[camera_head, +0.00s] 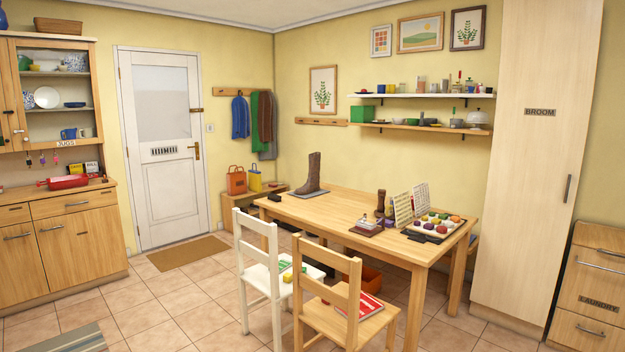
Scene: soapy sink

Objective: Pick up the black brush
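A small dark block-shaped object (275,198) lies near the left end of the wooden table (345,207). It may be the black brush, but it is too small to tell. A tall brown boot (313,172) stands upright on a dark mat (302,194) to the right of it. Other dark flat items (424,237) lie near the table's right front edge, and I cannot tell what they are. Neither of my grippers is in view.
A white chair (262,272) and a wooden chair (345,310) with a red book stand at the table's near side. A muffin-like tray (437,228) and cards sit at the table's right end. Tiled floor (180,300) is free at left, before the door (165,148).

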